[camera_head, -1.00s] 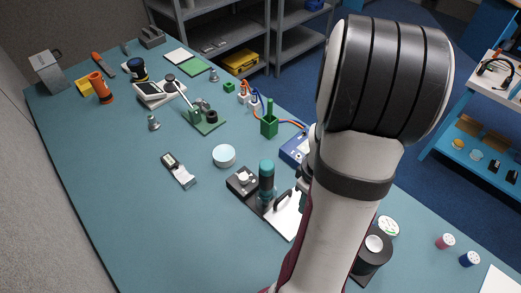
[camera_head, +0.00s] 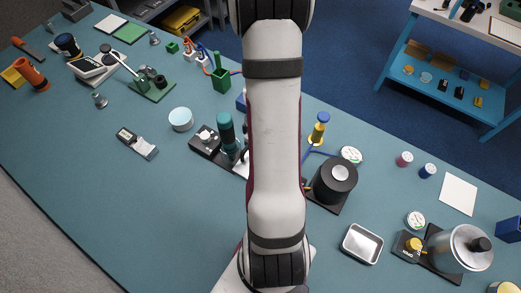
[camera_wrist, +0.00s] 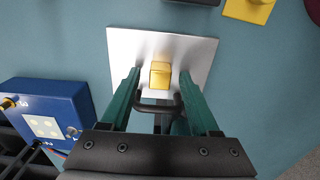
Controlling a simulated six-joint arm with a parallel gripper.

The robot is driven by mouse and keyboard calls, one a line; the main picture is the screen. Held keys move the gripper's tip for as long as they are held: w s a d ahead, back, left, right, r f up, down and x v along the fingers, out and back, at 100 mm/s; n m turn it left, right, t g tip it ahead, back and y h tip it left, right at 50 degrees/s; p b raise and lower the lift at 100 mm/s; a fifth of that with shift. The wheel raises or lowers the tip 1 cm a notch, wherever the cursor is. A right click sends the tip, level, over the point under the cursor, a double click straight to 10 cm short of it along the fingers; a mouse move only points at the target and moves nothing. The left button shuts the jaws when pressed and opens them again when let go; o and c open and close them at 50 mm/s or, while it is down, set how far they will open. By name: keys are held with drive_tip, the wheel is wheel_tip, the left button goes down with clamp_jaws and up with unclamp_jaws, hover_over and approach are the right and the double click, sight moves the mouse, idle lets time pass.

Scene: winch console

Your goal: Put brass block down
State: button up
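The brass block (camera_wrist: 160,75), a small yellow block, rests on a pale metal plate (camera_wrist: 195,52) in the wrist view. My gripper (camera_wrist: 160,82) has two green fingers, one on each side of the block. They stand apart with clear gaps to the block, so it is open. A dark handle-like bar (camera_wrist: 150,107) shows between the fingers, nearer the camera than the block. In the head view my arm hides the gripper and the block.
A blue box (camera_wrist: 48,115) stands left of the fingers in the wrist view. In the head view, a black drum (camera_head: 335,182), a metal tray (camera_head: 362,244) and a teal-handled device (camera_head: 226,132) stand near my arm.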

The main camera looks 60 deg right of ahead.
wheel_tip(320, 180, up, 12)
drive_tip(key=w+a+r+m, duration=0.25)
drive_tip(key=a+r, duration=0.25)
drive_tip(key=a, duration=0.6)
drive_tip(key=s+a+r+m+y, duration=0.1)
drive_tip(key=s+a, duration=0.2)
drive_tip(key=a, duration=0.4)
drive_tip(key=s+a+r+m, duration=0.1)
drive_tip(key=s+a+m, duration=0.1)
drive_tip(key=a, duration=0.6)
drive_tip(key=shift+s+r+y, duration=0.35)
drive_tip(key=shift+s+y, duration=0.05)
drive_tip(key=shift+s, duration=0.25)
drive_tip(key=shift+a, duration=0.1)
